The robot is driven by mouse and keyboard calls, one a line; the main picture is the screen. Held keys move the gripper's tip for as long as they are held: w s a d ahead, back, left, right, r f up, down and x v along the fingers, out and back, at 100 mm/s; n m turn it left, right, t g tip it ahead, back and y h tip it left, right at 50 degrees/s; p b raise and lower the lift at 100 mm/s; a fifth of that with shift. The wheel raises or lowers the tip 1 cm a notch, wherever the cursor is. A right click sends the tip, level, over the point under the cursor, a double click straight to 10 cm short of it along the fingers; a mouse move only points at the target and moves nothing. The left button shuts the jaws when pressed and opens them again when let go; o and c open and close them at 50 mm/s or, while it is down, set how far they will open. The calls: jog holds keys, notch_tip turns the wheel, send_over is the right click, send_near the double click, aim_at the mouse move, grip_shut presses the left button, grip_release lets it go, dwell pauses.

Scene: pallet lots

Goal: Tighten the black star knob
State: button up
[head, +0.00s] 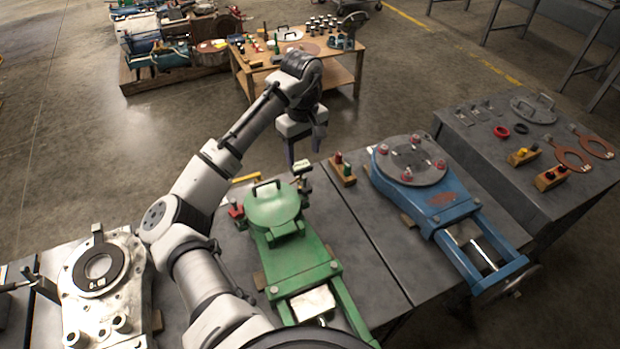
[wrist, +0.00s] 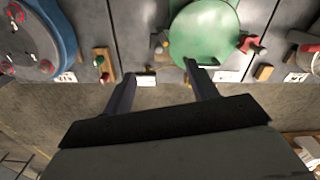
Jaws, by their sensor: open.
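A green valve-like unit (head: 275,215) with a round lid and dark handle stands on the grey bench; its lid also shows in the wrist view (wrist: 205,35). A small dark part (head: 302,184), perhaps the black star knob, sits at its rear right side; its star shape is too small to make out. A red part (head: 237,210) is on the unit's left side. My gripper (head: 304,152) points down, open and empty, above and behind the bench's far edge. In the wrist view, its fingers (wrist: 160,70) are apart, with a white tag (wrist: 146,79) visible between them.
A blue unit (head: 430,195) with a grey round plate stands to the right. A small wooden block with red and green pegs (head: 343,170) sits between the units. A whitish unit (head: 105,290) is at left. The floor behind the bench is clear up to a wooden table (head: 285,60).

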aim_at(304, 186)
notch_tip(304, 186, down, 12)
jog(key=shift+f+p, duration=0.1)
jog(key=shift+p, duration=0.85)
jog(key=c, duration=1)
